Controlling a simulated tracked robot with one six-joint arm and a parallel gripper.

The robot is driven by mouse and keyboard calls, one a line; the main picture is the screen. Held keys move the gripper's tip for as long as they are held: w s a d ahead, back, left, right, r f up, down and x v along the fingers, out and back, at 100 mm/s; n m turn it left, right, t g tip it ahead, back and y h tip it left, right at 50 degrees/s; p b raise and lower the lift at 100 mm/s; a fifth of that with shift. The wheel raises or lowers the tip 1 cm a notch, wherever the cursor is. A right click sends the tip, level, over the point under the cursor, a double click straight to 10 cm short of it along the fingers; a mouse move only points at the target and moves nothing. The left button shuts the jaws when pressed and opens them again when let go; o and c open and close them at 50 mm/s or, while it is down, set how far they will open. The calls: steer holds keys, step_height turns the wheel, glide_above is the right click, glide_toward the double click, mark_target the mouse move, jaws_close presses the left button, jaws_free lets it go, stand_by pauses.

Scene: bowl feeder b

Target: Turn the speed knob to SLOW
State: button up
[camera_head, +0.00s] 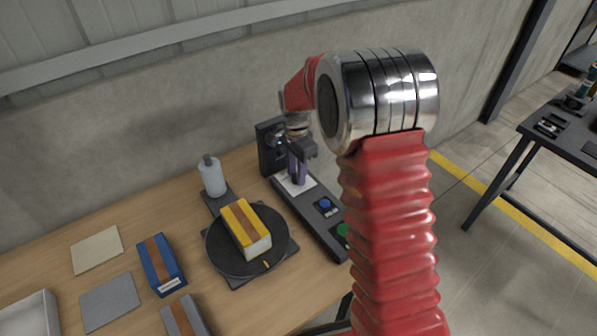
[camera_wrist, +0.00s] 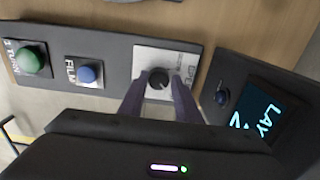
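The speed knob (camera_wrist: 159,78) is a small black round knob on a white label plate (camera_wrist: 150,57) in the wrist view; part of the plate's lettering shows. My gripper (camera_wrist: 159,84) points at the plate with its two purple-grey fingers spread, one on each side of the knob. A gap shows between each finger and the knob, so it looks open. Whether the fingertips are level with the knob, I cannot tell. In the head view my gripper (camera_head: 298,180) is just above the white plate (camera_head: 297,187) on the dark control panel and hides the knob. The knob's pointer setting is not readable.
The panel carries a blue button (camera_wrist: 89,74) and a green button (camera_wrist: 31,59). A dark box with a lit display (camera_wrist: 262,115) stands beside the plate. A turntable (camera_head: 222,258) holds a yellow-brown block (camera_head: 243,226); a bottle (camera_head: 211,177) stands behind it.

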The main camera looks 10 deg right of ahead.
steer(key=c, duration=0.6)
steer(key=shift+d, duration=0.15)
steer(key=shift+c, duration=0.2)
steer(key=shift+w+r+n, duration=0.1)
steer(key=shift+n, duration=0.2)
steer(key=n, duration=0.4)
steer(key=shift+a+n, duration=0.2)
steer(key=shift+n, duration=0.2)
steer(key=n, duration=1.2)
steer(key=shift+w+r+n, duration=0.1)
steer(key=shift+n, duration=0.3)
